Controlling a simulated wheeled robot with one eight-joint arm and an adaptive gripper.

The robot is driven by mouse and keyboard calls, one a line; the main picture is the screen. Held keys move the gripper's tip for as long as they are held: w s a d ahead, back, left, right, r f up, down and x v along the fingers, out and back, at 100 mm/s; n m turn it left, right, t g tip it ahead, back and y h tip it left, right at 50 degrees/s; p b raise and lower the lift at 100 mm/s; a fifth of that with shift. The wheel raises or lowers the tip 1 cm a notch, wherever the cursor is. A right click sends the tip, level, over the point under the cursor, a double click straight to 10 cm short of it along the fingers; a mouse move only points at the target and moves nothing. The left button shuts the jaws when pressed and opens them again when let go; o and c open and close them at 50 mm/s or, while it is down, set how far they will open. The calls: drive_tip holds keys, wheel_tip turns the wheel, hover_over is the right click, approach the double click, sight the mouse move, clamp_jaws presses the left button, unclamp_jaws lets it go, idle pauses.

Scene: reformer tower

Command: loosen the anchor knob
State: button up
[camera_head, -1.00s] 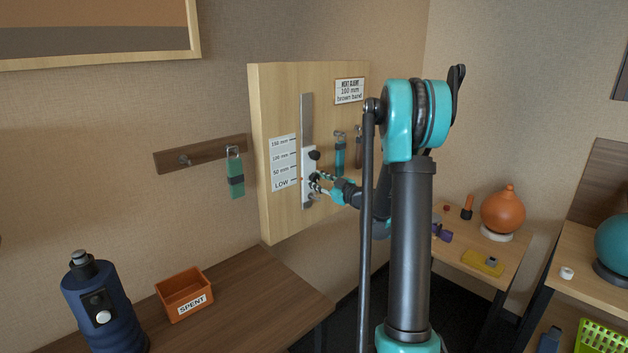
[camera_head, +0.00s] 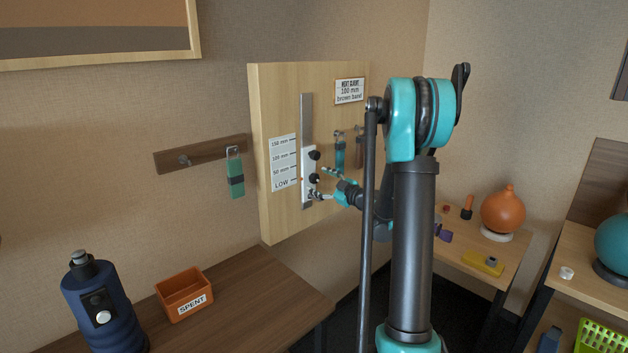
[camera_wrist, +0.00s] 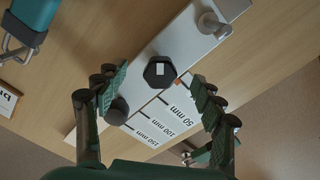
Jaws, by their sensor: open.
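A white carriage plate (camera_head: 308,165) sits on a grey vertical rail on the wooden panel. It bears an upper round black knob (camera_head: 314,155), a lower black knob (camera_head: 314,178) and a metal peg at its bottom end. In the wrist view the lower knob (camera_wrist: 160,72) is hexagonal with a pale mark, the round knob (camera_wrist: 117,111) is by the left finger, and the peg (camera_wrist: 213,25) is at top right. No label shows which is the anchor knob. My gripper (camera_head: 324,184) is open and empty, its fingers either side of the hexagonal knob, apart from it.
A height scale (camera_head: 284,163) is beside the rail. A teal strap tag (camera_head: 340,153) and a brown one hang right of the carriage, close to my gripper. An orange SPENT bin (camera_head: 183,294) and blue bottle (camera_head: 98,305) stand on the table below.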

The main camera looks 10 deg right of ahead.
drive_tip(key=shift+v, duration=2.35)
drive_tip(key=s+a+f+m+g+h, duration=0.2)
drive_tip(key=s+a+f+m+g, duration=0.15)
drive_tip(key=s, duration=0.55)
drive_tip(key=s+a+f+m+g+h, duration=0.1)
drive_tip(key=s+a+f+m+g, duration=0.15)
drive_tip(key=s+a+f, duration=0.4)
drive_tip(key=s+d+f+m+g+h, duration=0.1)
drive_tip(key=s+d+f+m+h, duration=0.1)
drive_tip(key=s, duration=0.5)
drive_tip(key=s+d+f+m+g+h, duration=0.2)
drive_tip(key=s+d+m+h, duration=0.1)
drive_tip(key=s+d, duration=0.2)
drive_tip(key=s+d+f+m+g+h, duration=0.1)
drive_tip(key=s+d+f+m+h, duration=0.1)
drive_tip(key=s, duration=0.7)
drive_tip(key=shift+s+d+f+m+h, duration=0.3)
drive_tip(key=shift+d+f+m, duration=0.2)
drive_tip(key=shift+d, duration=0.3)
